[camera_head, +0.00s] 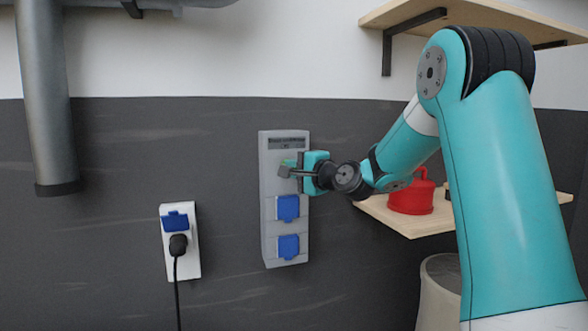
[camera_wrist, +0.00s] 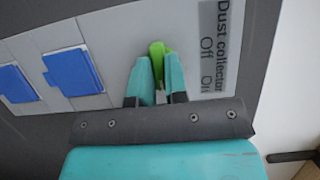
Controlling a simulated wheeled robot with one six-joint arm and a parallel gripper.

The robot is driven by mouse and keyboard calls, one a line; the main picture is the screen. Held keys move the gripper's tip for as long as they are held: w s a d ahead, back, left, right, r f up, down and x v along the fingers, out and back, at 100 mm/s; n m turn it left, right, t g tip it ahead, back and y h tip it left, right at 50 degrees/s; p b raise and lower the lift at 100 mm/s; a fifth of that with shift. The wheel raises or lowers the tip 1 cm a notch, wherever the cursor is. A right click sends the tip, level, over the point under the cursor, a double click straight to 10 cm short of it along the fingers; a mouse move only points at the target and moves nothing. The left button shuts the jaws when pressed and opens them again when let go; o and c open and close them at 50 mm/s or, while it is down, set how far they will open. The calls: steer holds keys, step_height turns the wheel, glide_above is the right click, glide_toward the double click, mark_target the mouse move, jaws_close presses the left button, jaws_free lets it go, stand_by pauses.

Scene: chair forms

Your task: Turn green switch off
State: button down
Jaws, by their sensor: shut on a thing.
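The green switch (camera_wrist: 158,53) sits on a grey wall box (camera_head: 270,225) beside a label (camera_wrist: 213,45) reading "Dust collector" with "Off" and "On". In the wrist view the switch stands between my gripper's fingertips (camera_wrist: 158,70), and the teal fingers are closed around it. In the head view my gripper (camera_head: 287,168) is at the upper part of the box, under the label. I cannot tell which position the switch is in.
Two blue socket covers (camera_head: 288,208) (camera_head: 289,246) are below the switch on the box. A white outlet (camera_head: 193,262) with a black plug (camera_head: 178,245) is to the left. A red kettle-like object (camera_head: 410,198) stands on a wooden shelf (camera_head: 420,225) at right, behind my arm.

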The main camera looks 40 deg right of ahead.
steer(key=shift+w+a+r+n+g+h+b, duration=0.1)
steer(key=shift+n+g+h+b, duration=0.75)
steer(key=shift+n, duration=1.4)
steer(key=shift+s+a+r+n+g+h+b, duration=0.15)
steer(key=shift+n+g+h+b, duration=0.7)
steer(key=shift+n, duration=1.35)
steer(key=shift+w+a+r+n+g+h+b, duration=0.15)
steer(key=shift+n+g+h+b, duration=0.65)
steer(key=shift+n, duration=1.45)
steer(key=shift+f, duration=0.1)
steer(key=c, duration=1.1)
jaws_free()
steer(key=shift+c, duration=0.2)
